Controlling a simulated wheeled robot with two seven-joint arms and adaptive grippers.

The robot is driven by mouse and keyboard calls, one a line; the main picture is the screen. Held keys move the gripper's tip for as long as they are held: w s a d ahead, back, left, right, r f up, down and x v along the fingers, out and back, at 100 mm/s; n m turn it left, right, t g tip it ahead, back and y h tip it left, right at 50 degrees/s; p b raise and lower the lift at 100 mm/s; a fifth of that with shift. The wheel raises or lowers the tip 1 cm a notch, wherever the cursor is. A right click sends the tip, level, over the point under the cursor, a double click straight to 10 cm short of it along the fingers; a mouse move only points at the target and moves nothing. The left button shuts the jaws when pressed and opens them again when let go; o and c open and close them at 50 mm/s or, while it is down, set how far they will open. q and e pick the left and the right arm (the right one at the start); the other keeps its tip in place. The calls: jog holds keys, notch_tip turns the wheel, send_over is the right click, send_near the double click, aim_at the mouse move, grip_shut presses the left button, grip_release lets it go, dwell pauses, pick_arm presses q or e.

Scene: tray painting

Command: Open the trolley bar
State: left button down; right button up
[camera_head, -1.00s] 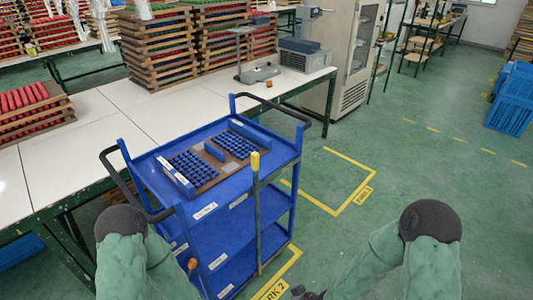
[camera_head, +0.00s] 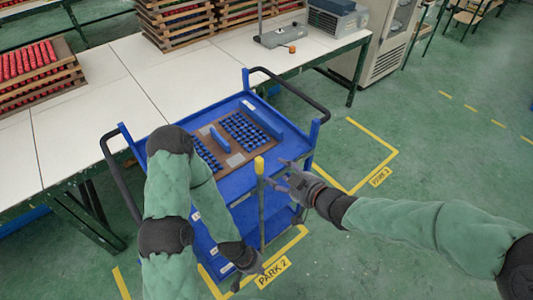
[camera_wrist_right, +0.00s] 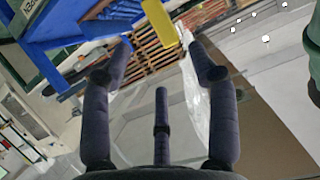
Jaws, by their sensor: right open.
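The blue trolley (camera_head: 228,190) stands beside the white table. Its bar is an upright post with a yellow top (camera_head: 259,166) at the trolley's near side. My right gripper (camera_head: 279,175) is open and empty, just right of the bar's upper part. In the right wrist view the yellow top (camera_wrist_right: 161,22) shows beyond the spread fingers (camera_wrist_right: 158,58), roughly between their tips and not gripped. My left gripper (camera_head: 243,268) is low in front of the trolley, left of the bar's lower part; its fingers are too small and dark to read.
A brown board with dark blue pieces (camera_head: 238,158) lies on the trolley top. Black handles (camera_head: 290,88) stick out at the trolley's ends. The white table (camera_head: 90,110) is behind and left. Green floor with yellow markings (camera_head: 372,142) is clear at right.

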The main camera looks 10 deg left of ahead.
aim_at(263, 165)
jog(key=b+x, duration=0.3)
jog(key=x, duration=0.6)
jog(key=shift+s+f, duration=0.1)
jog(key=shift+f, duration=0.1)
jog(key=shift+w+a+f, duration=0.25)
jog(key=shift+w+a, duration=0.2)
jog(key=shift+a, duration=0.1)
grip_shut()
